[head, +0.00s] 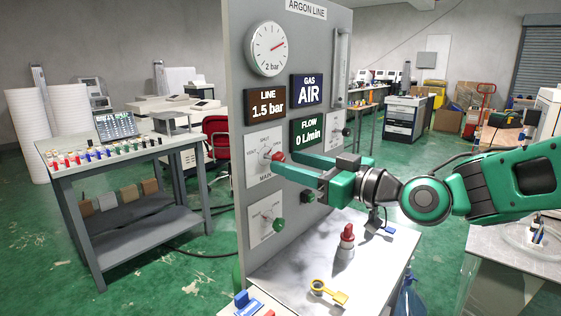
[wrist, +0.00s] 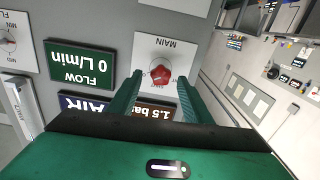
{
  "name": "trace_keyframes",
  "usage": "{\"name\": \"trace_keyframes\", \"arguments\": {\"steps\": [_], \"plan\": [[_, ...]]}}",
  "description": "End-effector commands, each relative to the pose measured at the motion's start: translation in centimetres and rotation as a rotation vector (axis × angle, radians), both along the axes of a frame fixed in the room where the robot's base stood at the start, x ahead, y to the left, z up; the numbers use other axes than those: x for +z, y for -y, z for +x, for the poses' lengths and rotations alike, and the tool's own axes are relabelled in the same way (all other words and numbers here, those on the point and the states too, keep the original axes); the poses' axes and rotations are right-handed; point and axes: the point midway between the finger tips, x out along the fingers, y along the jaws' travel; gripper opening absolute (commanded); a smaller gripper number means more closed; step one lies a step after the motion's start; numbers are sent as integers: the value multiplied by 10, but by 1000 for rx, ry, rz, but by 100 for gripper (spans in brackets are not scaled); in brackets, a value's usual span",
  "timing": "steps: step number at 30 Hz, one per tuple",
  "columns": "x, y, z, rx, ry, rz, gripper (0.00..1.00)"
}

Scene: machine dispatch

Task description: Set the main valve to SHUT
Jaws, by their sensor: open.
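The main valve is a red knob (head: 275,156) on a white plate marked MAIN (head: 265,176), on the upright grey Argon Line panel (head: 239,100). The plate's upper labels look like VENT and SPLIT; the knob's exact setting is too small to tell. My gripper (head: 284,162) is open in front of the plate, with its green fingertips close to the knob. In the wrist view the red knob (wrist: 160,74) shows upside down between and just beyond the two fingertips (wrist: 158,82). I cannot tell whether either finger touches it.
Displays read LINE 1.5 bar (head: 267,104), GAS AIR (head: 308,89) and FLOW 0 L/min (head: 309,132). The bench (head: 290,268) below carries a red-topped object (head: 346,240) and a yellow tool (head: 328,291).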

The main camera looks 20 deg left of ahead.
Motion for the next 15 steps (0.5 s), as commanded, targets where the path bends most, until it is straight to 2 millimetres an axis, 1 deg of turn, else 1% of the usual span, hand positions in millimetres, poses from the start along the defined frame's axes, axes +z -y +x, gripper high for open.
{"name": "trace_keyframes", "arguments": {"steps": [1, 6, 10, 15], "plan": [[0, -9, 3, 3, 0, 1, 45], [0, -30, 11, 2, -1, -1, 45], [-1, -38, 16, 0, -1, -2, 45], [0, -42, 17, 0, -1, -1, 45]]}}
